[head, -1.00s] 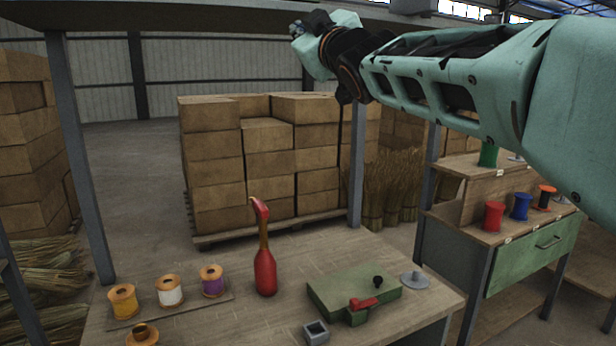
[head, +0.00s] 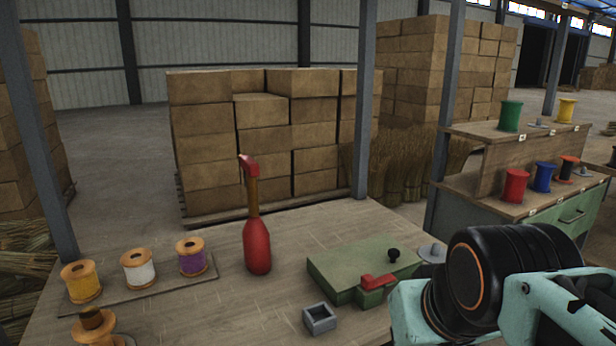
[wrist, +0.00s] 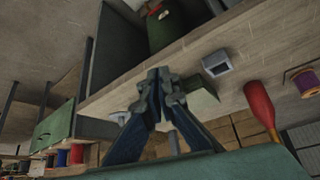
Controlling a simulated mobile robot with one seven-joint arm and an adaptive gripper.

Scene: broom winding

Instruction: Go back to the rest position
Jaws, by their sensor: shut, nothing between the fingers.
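My arm shows at the lower right of the head view, its black joint and teal links in front of the bench's right end; the fingers are hidden there. In the wrist view my gripper (wrist: 158,76) has its fingers together, with nothing between them. The wrist view is strongly tilted. The fingers appear in front of the workbench (wrist: 245,40), apart from the red tool (wrist: 262,105) and the grey square cup (wrist: 216,63). In the head view, the green fixture (head: 335,262) with a red lever lies on the bench left of my arm.
The red tool (head: 257,245) stands upright mid-bench. Yellow, white and purple spools (head: 191,257) stand at left. The grey cup (head: 319,318) sits near the front. A spool rack (head: 480,190) stands at right, behind my arm. Grey posts (head: 363,100) rise along the bench's back.

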